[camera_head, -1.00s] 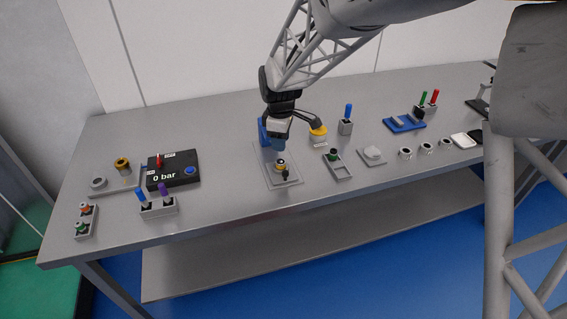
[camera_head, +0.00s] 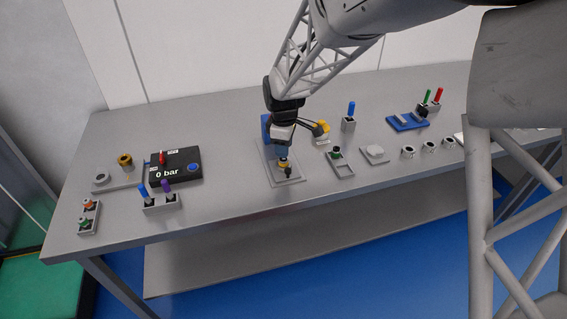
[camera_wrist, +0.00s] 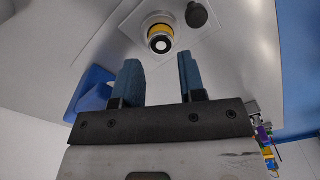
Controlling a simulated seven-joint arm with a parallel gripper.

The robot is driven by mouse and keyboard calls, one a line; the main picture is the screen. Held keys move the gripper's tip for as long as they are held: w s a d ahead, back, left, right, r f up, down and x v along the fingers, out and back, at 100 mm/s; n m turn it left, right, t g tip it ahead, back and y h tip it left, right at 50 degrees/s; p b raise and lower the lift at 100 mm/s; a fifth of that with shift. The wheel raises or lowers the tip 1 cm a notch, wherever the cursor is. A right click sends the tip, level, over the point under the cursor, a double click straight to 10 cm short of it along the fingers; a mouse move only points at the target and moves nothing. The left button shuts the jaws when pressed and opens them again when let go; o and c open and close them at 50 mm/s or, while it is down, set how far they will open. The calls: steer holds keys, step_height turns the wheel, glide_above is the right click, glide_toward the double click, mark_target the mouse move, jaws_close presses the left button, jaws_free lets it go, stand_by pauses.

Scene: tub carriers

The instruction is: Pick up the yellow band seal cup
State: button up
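The yellow band seal cup (camera_wrist: 159,36) stands on a light square plate (camera_wrist: 202,52) in the wrist view, its pale round top with a dark ring and a yellow band. It also shows in the head view (camera_head: 283,166), just below my gripper. My gripper (camera_wrist: 158,63) is open, its two blue fingers apart with nothing between them. The cup lies beyond the fingertips, roughly in line with the gap. In the head view my gripper (camera_head: 281,153) is over the plate, and its fingers partly hide the cup.
A black knob (camera_wrist: 196,15) stands close beside the cup. A blue block (camera_wrist: 91,91) is left of the fingers. A yellow-topped object (camera_head: 322,128) is right of my wrist, partly hidden. A black 0 bar box (camera_head: 175,167) stands left; a small grey tray (camera_head: 341,164) is right.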

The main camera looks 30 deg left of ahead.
mark_target(284, 159)
steer(key=shift+f, duration=2.25)
jaws_close()
steer(key=shift+r, duration=0.15)
steer(key=shift+r, duration=0.75)
step_height(284, 159, up, 2)
steer(key=shift+s+r, duration=0.1)
steer(key=s+d+r, duration=0.1)
steer(key=s+d, duration=1)
steer(key=shift+s, duration=0.35)
